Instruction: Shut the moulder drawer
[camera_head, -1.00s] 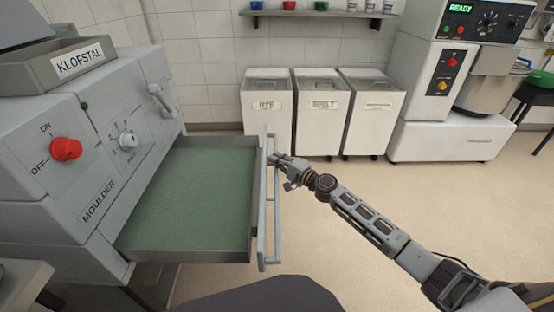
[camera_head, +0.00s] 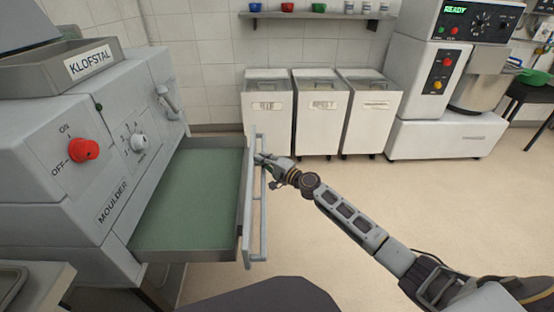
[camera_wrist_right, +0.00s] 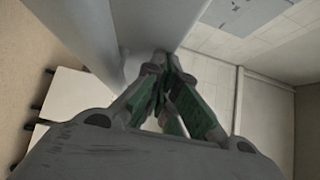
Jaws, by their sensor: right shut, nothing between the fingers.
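The moulder drawer (camera_head: 190,205) is open and sticks out to the right of the grey moulder (camera_head: 85,165). It has a green bottom and a grey front panel with a long bar handle (camera_head: 263,205). My right gripper (camera_head: 262,158) is at the far end of the drawer front, at the handle. In the right wrist view the gripper (camera_wrist_right: 165,80) is shut with nothing between its fingers. Its tips are against or very close to a grey surface of the drawer front; exact contact is hidden. My left gripper is not in view.
Three white flour bins (camera_head: 318,112) stand along the tiled wall behind the drawer. A large white mixer (camera_head: 445,95) stands at the back right. A counter edge (camera_head: 40,285) is at the lower left. The floor right of the drawer is clear.

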